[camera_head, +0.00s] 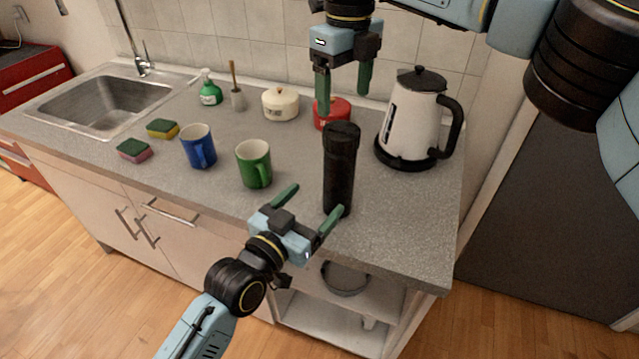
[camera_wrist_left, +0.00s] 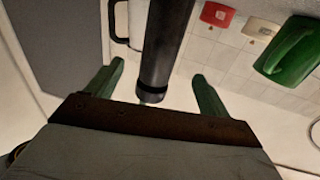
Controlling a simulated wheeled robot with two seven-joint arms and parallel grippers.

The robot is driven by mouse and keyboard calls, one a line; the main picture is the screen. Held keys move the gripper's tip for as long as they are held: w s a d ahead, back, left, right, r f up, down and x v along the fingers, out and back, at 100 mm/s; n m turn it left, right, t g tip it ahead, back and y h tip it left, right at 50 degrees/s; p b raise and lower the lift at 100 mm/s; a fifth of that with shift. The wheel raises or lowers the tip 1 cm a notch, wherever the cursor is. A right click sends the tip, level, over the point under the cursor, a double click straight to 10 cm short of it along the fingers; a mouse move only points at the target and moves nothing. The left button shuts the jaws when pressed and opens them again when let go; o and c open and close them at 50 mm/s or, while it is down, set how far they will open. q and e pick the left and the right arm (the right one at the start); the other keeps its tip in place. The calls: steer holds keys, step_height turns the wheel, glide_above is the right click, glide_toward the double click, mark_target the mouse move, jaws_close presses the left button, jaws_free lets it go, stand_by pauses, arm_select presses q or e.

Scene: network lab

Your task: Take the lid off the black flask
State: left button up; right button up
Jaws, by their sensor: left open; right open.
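The black flask (camera_head: 339,180) stands upright on the grey counter, with its dark lid (camera_head: 342,132) on top. My left gripper (camera_head: 309,205) is open, low in front of the flask, its fingers pointing toward it. In the left wrist view the flask (camera_wrist_left: 164,45) shows between and beyond the two green fingertips (camera_wrist_left: 158,80). My right gripper (camera_head: 344,92) is open, pointing down above the lid, with no contact that I can make out. The flask's far side is hidden.
A white kettle (camera_head: 410,120) stands right of the flask. A green mug (camera_head: 254,165) and a blue mug (camera_head: 198,147) stand to the left. A red pot (camera_head: 332,114) and a cream pot (camera_head: 281,104) are behind. The counter (camera_head: 395,220) is clear at front right.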

mark_target(344, 168)
arm_select(q)
steer(key=x, duration=1.2)
steer(key=shift+w, duration=0.25)
steer(key=shift+c, duration=0.3)
arm_select(e)
steer(key=shift+a, duration=0.1)
